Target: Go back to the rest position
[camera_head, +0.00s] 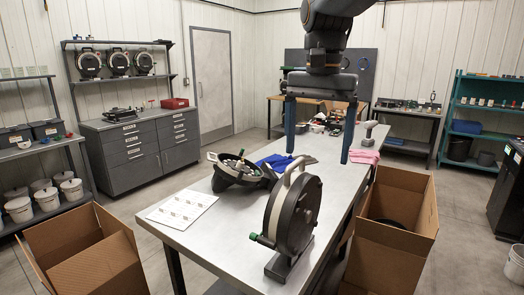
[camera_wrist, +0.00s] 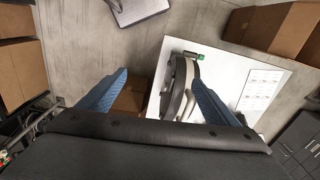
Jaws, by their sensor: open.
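My gripper (camera_head: 321,130) hangs over the table in the head view, its two blue fingers spread wide with nothing between them. It also shows in the wrist view (camera_wrist: 158,90), open and empty. The seed meter (camera_head: 289,214), a dark round body with a pale rim, stands upright on the table, below and in front of my gripper. It appears in the wrist view (camera_wrist: 181,88) partly behind the right finger. Behind it lies an open dark housing (camera_head: 236,172) with a pale ring. My gripper touches neither.
The metal table (camera_head: 215,228) holds a white printed sheet (camera_head: 181,209), blue cloth (camera_head: 277,162), pink cloth (camera_head: 364,157) and a small grey tool (camera_head: 369,132). Open cardboard boxes stand left (camera_head: 85,255) and right (camera_head: 397,235) of it.

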